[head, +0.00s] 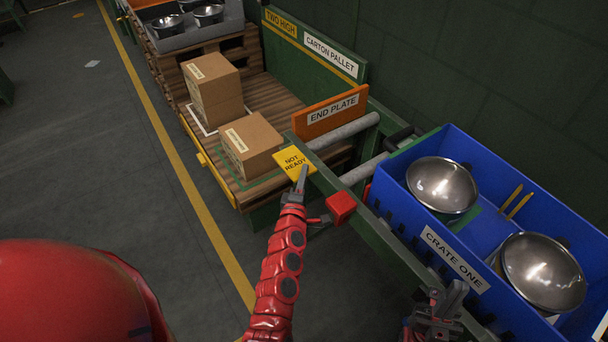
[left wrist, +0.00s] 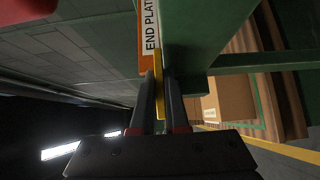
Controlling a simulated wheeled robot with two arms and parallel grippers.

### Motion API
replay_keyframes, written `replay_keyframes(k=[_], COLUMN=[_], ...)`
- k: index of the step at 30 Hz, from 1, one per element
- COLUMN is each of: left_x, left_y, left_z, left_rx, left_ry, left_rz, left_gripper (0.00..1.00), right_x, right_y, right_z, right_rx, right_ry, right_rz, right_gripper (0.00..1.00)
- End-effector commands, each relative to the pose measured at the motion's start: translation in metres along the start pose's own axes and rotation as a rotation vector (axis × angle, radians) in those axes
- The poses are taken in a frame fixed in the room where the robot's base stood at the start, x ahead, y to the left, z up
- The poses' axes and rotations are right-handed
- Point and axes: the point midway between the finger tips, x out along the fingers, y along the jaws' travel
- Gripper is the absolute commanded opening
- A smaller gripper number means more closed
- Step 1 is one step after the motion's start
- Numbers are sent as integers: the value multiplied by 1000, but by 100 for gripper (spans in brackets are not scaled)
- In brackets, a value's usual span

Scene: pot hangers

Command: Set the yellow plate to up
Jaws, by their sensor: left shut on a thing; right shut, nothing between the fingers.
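The yellow plate (head: 290,160), lettered NOT READY, is beside the green rail, with its lettering facing my head camera. I cannot tell its exact tilt. My left gripper (head: 302,178) is at the plate's right edge and shut on it. In the left wrist view the plate (left wrist: 159,78) shows as a thin yellow strip between the two fingers of the left gripper (left wrist: 159,98), close to the green beam. My right gripper (head: 443,300) is shut and empty, low in front of the blue crate.
An orange END PLATE (head: 331,113) stands behind the plate. Two cartons (head: 251,143) sit on the wooden pallet to the left. A red block (head: 340,207) is right of my left gripper. The blue crate (head: 400,207) holds steel bowls (head: 442,184).

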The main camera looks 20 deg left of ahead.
Motion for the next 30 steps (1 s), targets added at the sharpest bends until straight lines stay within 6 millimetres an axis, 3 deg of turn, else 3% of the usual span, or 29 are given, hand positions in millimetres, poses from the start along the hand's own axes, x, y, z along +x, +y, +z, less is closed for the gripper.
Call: replay_keyframes(k=[25, 30], left_x=[0, 0], left_y=[-1, 5], left_z=[0, 1], left_rx=[-1, -15], left_ry=[-1, -1], left_rz=[-3, -16], left_gripper=[0, 0], right_x=[0, 10], right_y=[0, 0], right_z=[0, -2], right_rx=[0, 0], right_ry=[0, 0], right_rz=[0, 0], right_gripper=[0, 0])
